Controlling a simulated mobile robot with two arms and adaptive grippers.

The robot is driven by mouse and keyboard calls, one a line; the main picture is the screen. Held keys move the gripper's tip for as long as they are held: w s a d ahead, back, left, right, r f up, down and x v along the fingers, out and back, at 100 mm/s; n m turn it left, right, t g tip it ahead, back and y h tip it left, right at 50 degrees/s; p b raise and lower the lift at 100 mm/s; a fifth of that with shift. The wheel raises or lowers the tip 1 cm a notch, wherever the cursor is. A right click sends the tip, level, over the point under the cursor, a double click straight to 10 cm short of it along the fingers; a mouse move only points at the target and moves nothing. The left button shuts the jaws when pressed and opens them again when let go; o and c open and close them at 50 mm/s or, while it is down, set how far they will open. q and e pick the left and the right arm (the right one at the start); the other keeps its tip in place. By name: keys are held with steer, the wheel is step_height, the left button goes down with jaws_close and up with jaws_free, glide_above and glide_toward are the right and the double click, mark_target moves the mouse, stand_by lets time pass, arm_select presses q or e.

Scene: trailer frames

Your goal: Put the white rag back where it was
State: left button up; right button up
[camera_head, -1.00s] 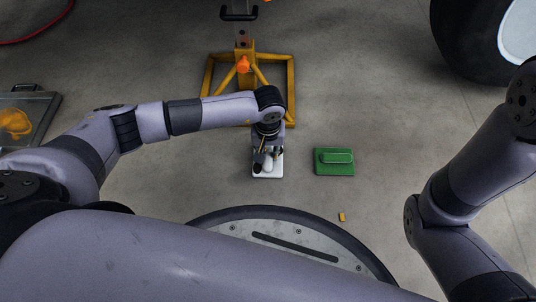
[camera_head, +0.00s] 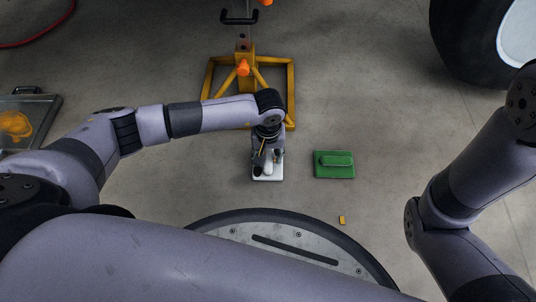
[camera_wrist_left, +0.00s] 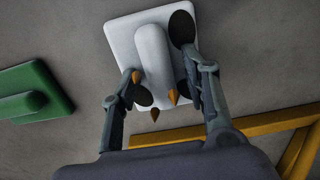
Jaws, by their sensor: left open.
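The white rag (camera_head: 274,177) lies on the concrete floor in the head view, as a flat square with a raised fold on top. In the left wrist view the white rag (camera_wrist_left: 122,42) is at the top, its fold running down between my fingers. My left gripper (camera_head: 267,160) is directly over the rag. In the left wrist view my left gripper (camera_wrist_left: 160,78) is open, with a finger on each side of the fold. I cannot tell whether the fingers touch it. My right arm shows at the right, but its gripper is out of view.
A green rag (camera_head: 334,171) of similar shape lies to the right. A yellow jack stand (camera_head: 291,90) stands just behind the left gripper. A tray (camera_head: 45,113) lies at the far left, a tire (camera_head: 462,50) at the upper right. A small orange piece (camera_head: 342,220) lies in front.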

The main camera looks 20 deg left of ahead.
mark_target(268, 158)
arm_select(q)
step_height(268, 158, up, 12)
steer(key=p, duration=0.8)
steer(key=shift+s, duration=0.15)
